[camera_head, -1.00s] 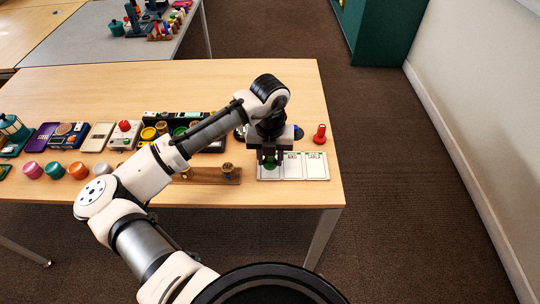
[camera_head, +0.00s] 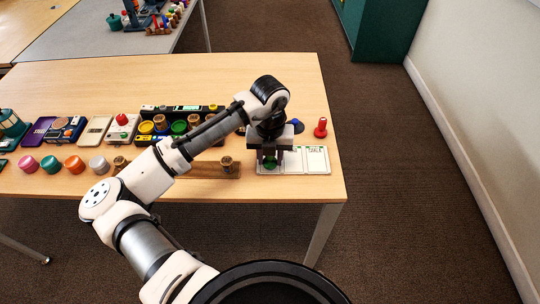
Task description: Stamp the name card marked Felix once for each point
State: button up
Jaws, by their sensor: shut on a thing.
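My gripper (camera_head: 270,157) is over the left part of a white card holder (camera_head: 300,173) at the right end of the table. It is shut on a green stamp (camera_head: 270,164), which is low over or touching the left card; I cannot tell which. My gripper hides the top of that card, so its name does not show. Two more white cards, the middle card (camera_head: 293,163) and the right card (camera_head: 316,163), lie to the right; their small print is not readable now.
A red stamp (camera_head: 321,127) stands behind the cards, and a blue thing (camera_head: 297,126) is partly behind my gripper. A wooden rack (camera_head: 205,170), colored pots (camera_head: 75,164) and a dark tray (camera_head: 182,112) lie to the left. The table's right edge is close to the cards.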

jog(key=shift+f+b, duration=0.4)
jog(key=shift+f, duration=0.25)
dwell(1.3)
jog(key=shift+r, duration=0.15)
jog(key=shift+r+p, duration=2.65)
jog(key=shift+r, duration=0.8)
